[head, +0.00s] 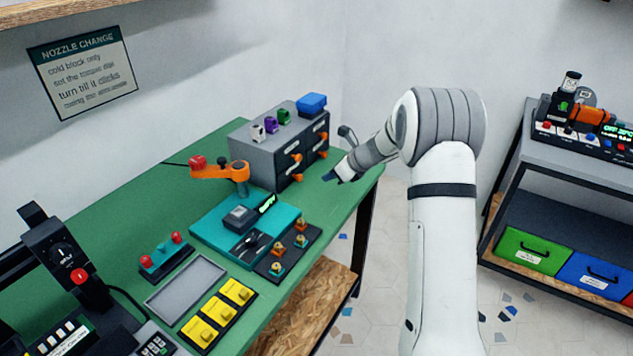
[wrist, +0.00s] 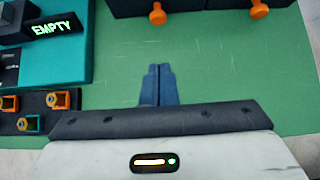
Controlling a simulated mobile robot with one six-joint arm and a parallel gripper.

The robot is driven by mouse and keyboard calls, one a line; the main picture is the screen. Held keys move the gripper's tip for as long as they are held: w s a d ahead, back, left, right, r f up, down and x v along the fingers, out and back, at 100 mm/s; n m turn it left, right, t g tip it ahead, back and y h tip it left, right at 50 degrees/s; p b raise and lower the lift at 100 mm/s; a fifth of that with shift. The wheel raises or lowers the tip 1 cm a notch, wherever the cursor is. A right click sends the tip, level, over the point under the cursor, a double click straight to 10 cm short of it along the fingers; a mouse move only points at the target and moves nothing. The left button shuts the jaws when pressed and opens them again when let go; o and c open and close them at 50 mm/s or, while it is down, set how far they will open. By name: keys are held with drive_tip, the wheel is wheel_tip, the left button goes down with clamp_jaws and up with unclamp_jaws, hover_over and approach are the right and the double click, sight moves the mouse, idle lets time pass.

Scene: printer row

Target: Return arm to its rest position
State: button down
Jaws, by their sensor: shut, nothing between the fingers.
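My gripper (head: 331,177) is in the head view near the right end of the green bench (head: 130,222), in front of the drawer unit's right side. In the wrist view, its two dark blue fingers (wrist: 159,84) lie together with nothing between them, over bare green bench top. My white and grey arm stands at the right of the bench in the head view and bends over toward it.
A grey drawer unit (head: 255,155) with orange knobs stands at the bench's back. A teal station (head: 210,222), a black nozzle tray (head: 272,268), an empty grey tray (head: 186,287) and yellow blocks (head: 219,313) lie nearer. A shelf rack (head: 570,160) stands at right, with floor between.

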drive_tip(key=s+r+n+g+h, duration=0.1)
drive_tip(key=s+r+n, duration=0.5)
drive_tip(key=s, duration=0.4)
drive_tip(key=s+r+n+g+h, duration=0.1)
drive_tip(key=s+r+n, duration=0.5)
drive_tip(key=s, duration=0.4)
drive_tip(key=s+d+n+h, duration=0.2)
drive_tip(key=s+n, duration=0.4)
drive_tip(key=s, duration=0.5)
drive_tip(key=s+d+n+h, duration=0.3)
drive_tip(key=s+n, duration=0.4)
drive_tip(key=s, duration=0.4)
drive_tip(key=shift+d+g, duration=0.25)
drive_tip(key=shift+g, duration=0.05)
drive_tip(key=shift+s, duration=0.1)
